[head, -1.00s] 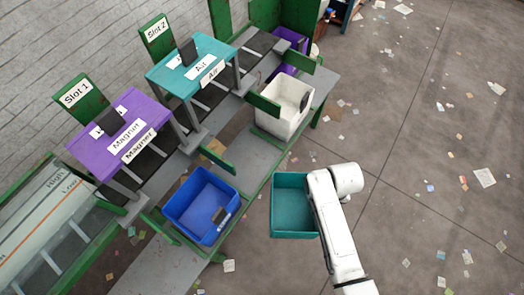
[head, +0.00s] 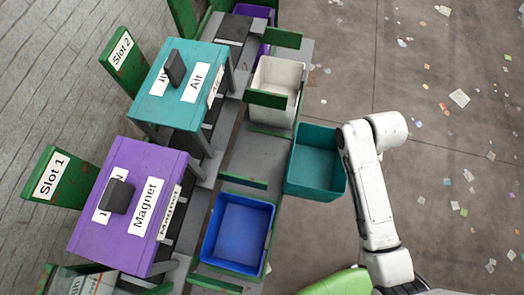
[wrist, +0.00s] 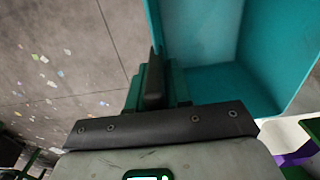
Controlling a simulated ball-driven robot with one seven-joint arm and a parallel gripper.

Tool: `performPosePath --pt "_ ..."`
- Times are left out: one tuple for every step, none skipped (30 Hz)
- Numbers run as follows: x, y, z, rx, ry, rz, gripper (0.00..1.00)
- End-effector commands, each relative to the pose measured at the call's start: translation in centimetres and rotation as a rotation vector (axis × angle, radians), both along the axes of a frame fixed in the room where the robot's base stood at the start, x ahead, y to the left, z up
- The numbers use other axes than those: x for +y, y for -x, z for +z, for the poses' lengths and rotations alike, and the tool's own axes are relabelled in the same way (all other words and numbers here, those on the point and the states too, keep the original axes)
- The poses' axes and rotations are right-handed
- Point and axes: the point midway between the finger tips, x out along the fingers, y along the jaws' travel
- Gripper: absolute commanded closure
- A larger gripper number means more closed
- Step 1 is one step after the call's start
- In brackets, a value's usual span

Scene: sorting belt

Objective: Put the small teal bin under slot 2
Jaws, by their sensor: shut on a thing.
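The small teal bin (head: 316,165) is upright and empty, held out over the floor beside the belt's shelf. It also shows in the wrist view (wrist: 205,40), with its wall close to the jaws. My gripper (wrist: 153,88) is shut on that bin's wall. In the head view my white arm hides the jaws. The Slot 2 sign (head: 122,48) stands behind the teal Air unit (head: 180,85). A white bin (head: 276,88) sits on the shelf beyond the teal bin, to its upper left.
A blue bin (head: 238,232) sits on the shelf in front of the purple Magnet unit (head: 133,205), near the Slot 1 sign (head: 50,178). Low green rails (head: 243,181) edge the shelf. Bare grey shelf (head: 255,155) lies between the blue and white bins. Littered floor (head: 450,150) is open at right.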

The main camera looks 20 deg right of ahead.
Motion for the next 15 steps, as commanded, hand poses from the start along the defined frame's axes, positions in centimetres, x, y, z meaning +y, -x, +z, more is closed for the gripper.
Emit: performPosePath --pt "-0.2 0.2 0.1 -0.001 0.002 -0.009 1.00" --pt "-0.1 0.2 0.1 -0.001 0.002 -0.011 1.00" --pt "0.1 0.0 0.2 0.000 0.001 -0.012 1.00" --pt "0.4 -0.2 0.3 0.000 0.001 -0.012 1.00" --pt "0.8 -0.5 0.3 0.000 0.001 -0.011 1.00" --pt "1.4 -0.9 0.4 -0.002 0.001 -0.009 1.00" --pt "2.0 -1.3 0.4 -0.001 0.001 -0.009 1.00" --pt "2.6 -1.8 0.4 -0.001 0.001 -0.008 1.00" --pt "3.4 -2.4 0.4 -0.001 0.001 -0.008 1.00" --pt "4.0 -2.8 0.4 -0.001 0.002 -0.007 1.00" --pt "4.6 -3.3 0.4 -0.002 0.001 -0.008 1.00" --pt "5.4 -3.8 0.4 0.000 0.001 -0.008 1.00" --pt "6.0 -4.2 0.4 0.000 0.001 -0.007 1.00" --pt "6.6 -4.7 0.4 -0.001 0.002 -0.009 1.00" --pt "7.4 -5.3 0.4 -0.001 0.001 -0.008 1.00"
